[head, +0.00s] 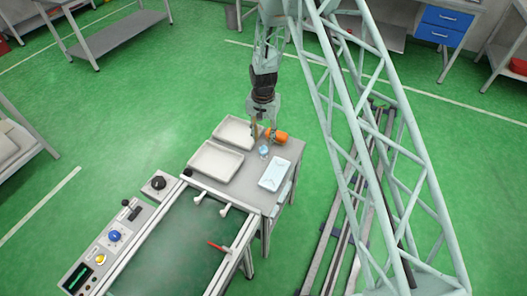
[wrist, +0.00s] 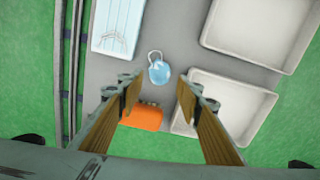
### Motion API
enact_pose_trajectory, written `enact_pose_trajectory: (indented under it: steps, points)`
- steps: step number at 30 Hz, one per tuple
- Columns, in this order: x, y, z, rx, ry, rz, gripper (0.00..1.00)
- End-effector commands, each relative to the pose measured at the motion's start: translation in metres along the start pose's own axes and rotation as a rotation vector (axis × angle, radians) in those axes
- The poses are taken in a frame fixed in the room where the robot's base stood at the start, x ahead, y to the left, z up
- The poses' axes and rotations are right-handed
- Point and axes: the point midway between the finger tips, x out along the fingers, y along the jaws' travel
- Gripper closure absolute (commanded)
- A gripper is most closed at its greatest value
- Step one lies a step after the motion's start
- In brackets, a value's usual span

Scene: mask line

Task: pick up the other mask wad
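A small light-blue mask wad (wrist: 159,73) with a pale ear loop lies on the grey table in the wrist view. It also shows in the head view (head: 263,151). My gripper (wrist: 161,84) is open, its two wood-coloured fingers spread to either side below the wad in the picture. Nothing is held between them. In the head view my gripper (head: 262,133) hangs over the far part of the table, beside an orange object. I see no second loose wad.
The orange object (wrist: 143,117) lies on the table close to the wad. Two empty-looking white trays (head: 216,161) (head: 234,131) stand at the left. A white box with light-blue masks (head: 274,174) lies at the right. The conveyor (head: 165,250) adjoins the table's near side.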

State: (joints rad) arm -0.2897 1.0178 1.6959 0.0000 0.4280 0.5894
Motion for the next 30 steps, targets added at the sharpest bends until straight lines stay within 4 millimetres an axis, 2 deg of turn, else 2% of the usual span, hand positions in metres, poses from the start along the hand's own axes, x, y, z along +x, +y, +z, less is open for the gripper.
enact_pose_trajectory:
  steps: [6,22,30]
  points:
    - [0.018,0.0,0.0,0.0,-0.001,0.001,0.67]
    - [0.022,0.0,0.0,0.0,0.0,0.0,0.67]
    - [0.042,0.001,0.0,0.0,-0.001,0.001,0.67]
